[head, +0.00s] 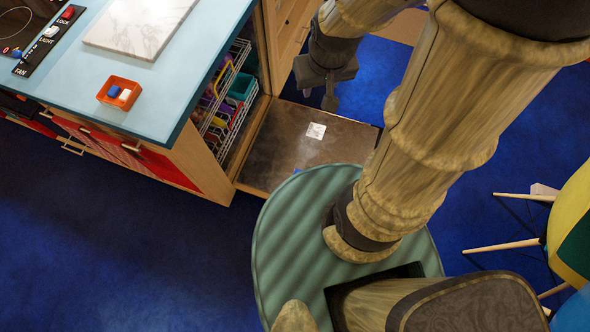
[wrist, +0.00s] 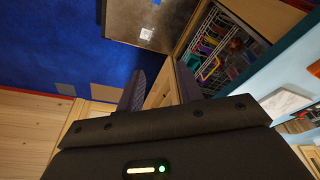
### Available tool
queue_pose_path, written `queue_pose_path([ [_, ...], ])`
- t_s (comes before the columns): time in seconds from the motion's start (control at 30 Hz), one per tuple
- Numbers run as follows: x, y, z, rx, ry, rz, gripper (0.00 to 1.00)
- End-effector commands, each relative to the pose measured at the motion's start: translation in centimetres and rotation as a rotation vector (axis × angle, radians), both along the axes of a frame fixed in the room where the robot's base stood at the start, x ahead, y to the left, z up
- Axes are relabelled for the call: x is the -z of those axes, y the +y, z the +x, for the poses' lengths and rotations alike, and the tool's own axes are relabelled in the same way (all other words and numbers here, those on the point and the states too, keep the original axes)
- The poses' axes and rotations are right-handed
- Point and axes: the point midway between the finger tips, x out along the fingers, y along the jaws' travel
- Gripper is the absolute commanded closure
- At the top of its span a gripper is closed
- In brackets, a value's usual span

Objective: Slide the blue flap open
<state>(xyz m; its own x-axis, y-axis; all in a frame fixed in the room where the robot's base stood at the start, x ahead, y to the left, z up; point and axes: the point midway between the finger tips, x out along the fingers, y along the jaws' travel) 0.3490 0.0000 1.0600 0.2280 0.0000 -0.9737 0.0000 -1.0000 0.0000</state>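I cannot make out a blue flap for certain in either view. A brown panel (head: 290,150) with a white label juts out level from the open cabinet (head: 205,165) under the blue counter; it also shows at the top of the wrist view (wrist: 150,18). My gripper (head: 322,90) is near the panel's far edge, beside the cabinet's wooden side, apart from the panel in the picture. In the wrist view my gripper (wrist: 160,78) has its two dark fingers spread with nothing between them.
Wire baskets with colourful items (head: 228,95) fill the open cabinet. The counter (head: 160,85) carries a marble board (head: 140,25), an orange tray (head: 119,93) and a labelled switch strip (head: 48,40). A yellow-green chair (head: 572,225) stands at right. Blue carpet (head: 110,240) is clear at left.

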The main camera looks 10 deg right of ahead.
Motion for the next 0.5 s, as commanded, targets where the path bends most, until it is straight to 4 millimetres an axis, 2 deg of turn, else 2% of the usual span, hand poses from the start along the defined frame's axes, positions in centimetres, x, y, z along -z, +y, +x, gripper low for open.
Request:
queue_pose_path([
  [0.13, 0.0, 0.0, 0.0, 0.0, 0.0, 0.0, 0.64],
  [0.17, 0.0, 0.0, 0.0, 0.0, 0.0, 0.0, 0.62],
  [0.2, 0.0, 0.0, 0.0, 0.0, 0.0, 0.0, 0.54],
  [0.27, 0.3, 0.0, 0.0, -0.001, 0.001, 0.0, 0.52],
  [0.37, 1.3, -0.1, 0.3, -0.006, 0.005, -0.002, 0.52],
  [0.5, 4.4, -0.2, 1.0, -0.022, 0.02, -0.007, 0.52],
])
